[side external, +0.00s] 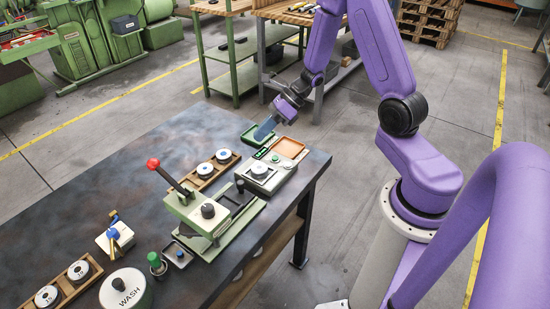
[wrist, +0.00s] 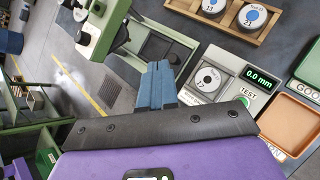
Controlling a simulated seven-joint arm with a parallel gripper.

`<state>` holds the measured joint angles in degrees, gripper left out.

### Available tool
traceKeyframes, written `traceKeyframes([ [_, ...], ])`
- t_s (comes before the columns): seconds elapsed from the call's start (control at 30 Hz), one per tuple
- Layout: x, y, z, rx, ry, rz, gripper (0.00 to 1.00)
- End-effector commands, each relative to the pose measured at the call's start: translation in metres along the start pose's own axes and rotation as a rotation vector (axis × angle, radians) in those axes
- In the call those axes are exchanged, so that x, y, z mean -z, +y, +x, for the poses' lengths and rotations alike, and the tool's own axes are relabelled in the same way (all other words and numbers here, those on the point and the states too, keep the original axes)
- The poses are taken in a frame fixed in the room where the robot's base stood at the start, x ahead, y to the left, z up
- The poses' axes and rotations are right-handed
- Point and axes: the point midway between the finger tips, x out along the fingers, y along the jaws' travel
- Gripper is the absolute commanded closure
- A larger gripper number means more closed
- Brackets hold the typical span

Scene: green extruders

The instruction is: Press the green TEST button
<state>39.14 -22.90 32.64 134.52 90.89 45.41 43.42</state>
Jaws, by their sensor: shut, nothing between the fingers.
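The tester is a grey box (side external: 252,184) near the table's right end. A white disc (side external: 260,170) sits on it, and the wrist view shows this disc (wrist: 207,83) marked 17. Its display (wrist: 259,77) reads 0.0 mm in green. The green TEST button (side external: 276,157) is beside the display; in the wrist view its TEST label (wrist: 248,92) shows and the green button (wrist: 243,101) is partly cut off by my gripper. My gripper (side external: 262,134) is shut and empty, its blue fingers (wrist: 158,84) above the table and apart from the button.
A green tray (side external: 246,135) and an orange tray (side external: 301,153) lie by the tester. A wooden rack (side external: 220,177) with two discs and a green lever press (side external: 190,212) with a red knob stand to the left. The back left of the table is clear.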

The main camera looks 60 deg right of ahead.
Motion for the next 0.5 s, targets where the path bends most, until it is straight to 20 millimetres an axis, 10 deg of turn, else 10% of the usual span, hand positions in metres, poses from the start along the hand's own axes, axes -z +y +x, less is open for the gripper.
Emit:
traceKeyframes([
  [0.2, 0.027, -0.065, -0.015, 0.172, -0.099, 0.398, 1.0],
  [0.5, 0.049, -0.098, -0.028, 0.27, -0.167, 0.629, 1.0],
])
